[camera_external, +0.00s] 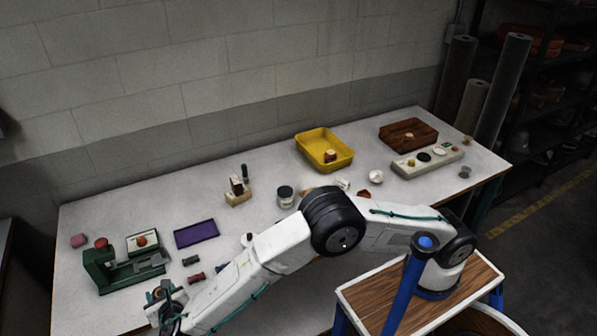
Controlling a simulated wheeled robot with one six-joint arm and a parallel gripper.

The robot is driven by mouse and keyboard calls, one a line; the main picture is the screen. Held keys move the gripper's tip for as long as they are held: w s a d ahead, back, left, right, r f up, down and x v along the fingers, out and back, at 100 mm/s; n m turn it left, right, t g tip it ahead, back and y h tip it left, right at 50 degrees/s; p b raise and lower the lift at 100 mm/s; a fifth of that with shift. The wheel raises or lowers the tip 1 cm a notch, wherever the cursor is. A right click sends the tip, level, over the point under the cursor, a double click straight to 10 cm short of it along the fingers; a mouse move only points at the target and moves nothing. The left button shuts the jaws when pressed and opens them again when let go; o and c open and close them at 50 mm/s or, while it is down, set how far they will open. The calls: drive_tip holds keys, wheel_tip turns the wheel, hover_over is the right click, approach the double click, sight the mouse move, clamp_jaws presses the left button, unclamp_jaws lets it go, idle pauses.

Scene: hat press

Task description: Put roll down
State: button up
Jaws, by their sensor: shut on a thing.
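My gripper (161,294) is at the lower left, low over or near the table's front left part, just in front of the green press (103,272). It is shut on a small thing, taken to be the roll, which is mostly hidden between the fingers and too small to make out. I cannot tell whether it touches the table. A dark red spool-like roll (196,278) and a small green piece (191,260) lie on the table to the right of my gripper.
A purple tray (196,233) lies behind the small pieces. A stamp on a wooden block (238,197), a dark-lidded jar (285,196), a yellow bin (324,149), a brown box (408,135) and a pale panel (428,161) stand farther right. Bare tabletop (120,212) lies behind the press.

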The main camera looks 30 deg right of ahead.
hover_over(139, 301)
drive_tip(key=shift+w+f, duration=0.25)
drive_tip(key=shift+f, duration=1.9)
drive_tip(key=shift+f, duration=0.1)
drive_tip(key=shift+f, duration=0.1)
drive_tip(key=o, duration=1)
drive_tip(key=shift+c, duration=0.2)
drive_tip(key=shift+s+r, duration=0.3)
drive_tip(key=v, duration=1.1)
